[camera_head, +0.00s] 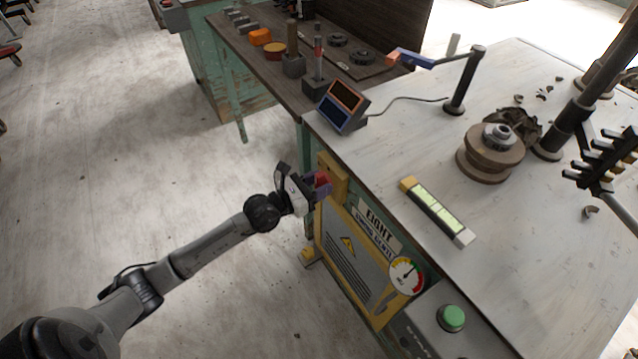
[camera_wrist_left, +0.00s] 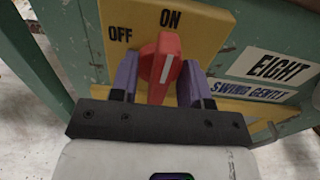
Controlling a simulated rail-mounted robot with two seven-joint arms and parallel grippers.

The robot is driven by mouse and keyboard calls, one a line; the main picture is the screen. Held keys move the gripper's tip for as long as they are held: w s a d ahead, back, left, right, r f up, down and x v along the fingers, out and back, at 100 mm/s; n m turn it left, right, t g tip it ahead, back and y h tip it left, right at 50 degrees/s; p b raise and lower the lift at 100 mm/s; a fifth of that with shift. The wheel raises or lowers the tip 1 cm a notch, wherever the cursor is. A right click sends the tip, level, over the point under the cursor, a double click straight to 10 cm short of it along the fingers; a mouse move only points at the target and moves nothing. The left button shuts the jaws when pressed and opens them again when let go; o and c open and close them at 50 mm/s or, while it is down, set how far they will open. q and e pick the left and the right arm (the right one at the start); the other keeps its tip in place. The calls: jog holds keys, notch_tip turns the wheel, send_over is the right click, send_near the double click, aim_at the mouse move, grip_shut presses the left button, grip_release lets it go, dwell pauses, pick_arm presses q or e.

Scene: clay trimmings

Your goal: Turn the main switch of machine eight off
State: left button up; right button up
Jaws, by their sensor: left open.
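The main switch is a red knob (camera_wrist_left: 160,62) on a yellow plate (camera_wrist_left: 206,27) marked OFF at left and ON at top. Its white line points up towards ON. In the head view the knob (camera_head: 321,178) is partly hidden by my left gripper (camera_head: 316,185). The plate is on the front of the machine labelled EIGHT (camera_head: 379,222). In the left wrist view my left gripper (camera_wrist_left: 158,80) is open, its purple fingers on either side of the knob. I cannot tell whether they touch it. My right gripper is not in view.
A pressure dial (camera_head: 406,276) and a green button (camera_head: 451,318) are further along the machine's front. The white tabletop (camera_head: 400,150) holds a screen box (camera_head: 342,105), a light bar (camera_head: 437,211) and a round wheel (camera_head: 489,155).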

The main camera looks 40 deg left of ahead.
pick_arm(q)
grip_shut()
